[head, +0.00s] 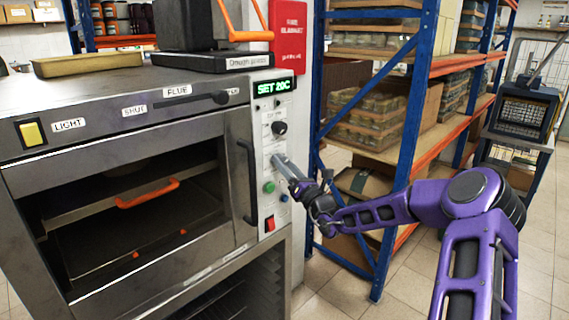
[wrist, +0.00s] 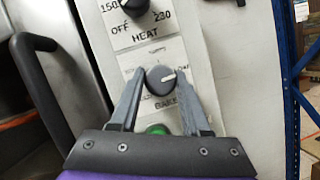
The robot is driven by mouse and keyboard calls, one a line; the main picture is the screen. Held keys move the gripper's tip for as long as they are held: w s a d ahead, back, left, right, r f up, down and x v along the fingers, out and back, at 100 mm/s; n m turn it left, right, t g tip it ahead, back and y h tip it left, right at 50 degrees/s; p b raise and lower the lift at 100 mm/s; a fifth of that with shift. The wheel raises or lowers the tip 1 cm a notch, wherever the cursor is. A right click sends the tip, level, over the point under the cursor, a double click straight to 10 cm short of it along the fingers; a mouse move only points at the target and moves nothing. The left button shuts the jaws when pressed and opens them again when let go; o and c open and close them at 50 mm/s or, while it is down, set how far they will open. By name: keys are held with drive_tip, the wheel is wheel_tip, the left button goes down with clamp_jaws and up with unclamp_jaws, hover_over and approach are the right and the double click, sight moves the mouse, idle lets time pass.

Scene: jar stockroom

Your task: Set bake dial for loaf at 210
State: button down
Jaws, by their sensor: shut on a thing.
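The bake dial (wrist: 160,82) is a dark round knob on a white plate marked BAKE, between my fingers in the wrist view. Its white pointer line points right and slightly up, toward a label partly covered by a finger. My gripper (wrist: 159,76) is shut on this dial. In the head view my gripper (head: 279,161) reaches the oven's control panel from the right and hides the dial. The heat dial (head: 279,128) sits just above, and its scale shows 150, OFF and 230 in the wrist view. The green display (head: 274,87) reads SET 20C.
A green button (head: 269,187) and a red switch (head: 269,223) lie below the dial. The dark oven door handle (head: 247,182) stands out left of the panel. A blue and orange shelf rack (head: 408,120) stands close on the right, behind my arm.

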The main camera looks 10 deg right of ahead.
idle(0.4)
drive_tip(key=shift+c, duration=1.8)
unclamp_jaws()
drive_tip(key=v, duration=1.7)
drive_tip(key=shift+d, duration=0.15)
drive_tip(key=shift+s, duration=0.15)
